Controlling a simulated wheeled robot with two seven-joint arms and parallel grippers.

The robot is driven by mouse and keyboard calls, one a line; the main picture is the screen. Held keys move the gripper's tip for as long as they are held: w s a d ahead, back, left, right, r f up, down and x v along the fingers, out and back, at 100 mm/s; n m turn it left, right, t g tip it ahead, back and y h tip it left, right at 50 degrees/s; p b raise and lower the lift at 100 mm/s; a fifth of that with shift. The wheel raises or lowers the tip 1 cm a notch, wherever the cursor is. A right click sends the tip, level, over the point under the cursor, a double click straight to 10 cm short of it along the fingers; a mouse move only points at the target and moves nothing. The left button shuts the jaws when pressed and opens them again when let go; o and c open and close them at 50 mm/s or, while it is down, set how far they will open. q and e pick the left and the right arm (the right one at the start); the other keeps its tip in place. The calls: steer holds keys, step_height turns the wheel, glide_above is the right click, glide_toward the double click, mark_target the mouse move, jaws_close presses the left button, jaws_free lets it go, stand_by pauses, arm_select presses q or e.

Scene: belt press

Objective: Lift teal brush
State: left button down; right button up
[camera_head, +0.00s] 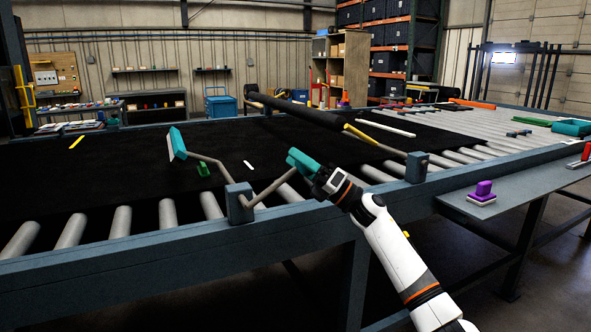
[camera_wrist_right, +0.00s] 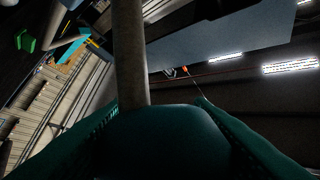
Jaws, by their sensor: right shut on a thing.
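The teal brush (camera_head: 177,143), with a pale edge along its left side, shows on the left part of the black belt in the head view. It stands tilted on the end of a bent grey rod that runs to a blue-grey post (camera_head: 240,203) on the frame's near rail. I cannot tell whether its edge touches the belt. Another rod runs from this post to my right gripper (camera_head: 303,163). In the right wrist view, the gripper is shut on a teal handle (camera_wrist_right: 165,140) with a tan rod (camera_wrist_right: 130,50) leading away. My left gripper is out of view.
A green block (camera_head: 203,170) and a white strip (camera_head: 249,165) lie on the belt (camera_head: 110,160). A yellow bar (camera_head: 361,134) on a second rod and post (camera_head: 416,166) is to the right. A purple-handled block (camera_head: 482,193) rests on the side shelf.

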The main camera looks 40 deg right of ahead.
steer(key=shift+f, duration=0.15)
steer(key=o, duration=1.4)
steer(key=shift+d, duration=0.1)
steer(key=shift+c, duration=0.2)
step_height(320, 180, up, 10)
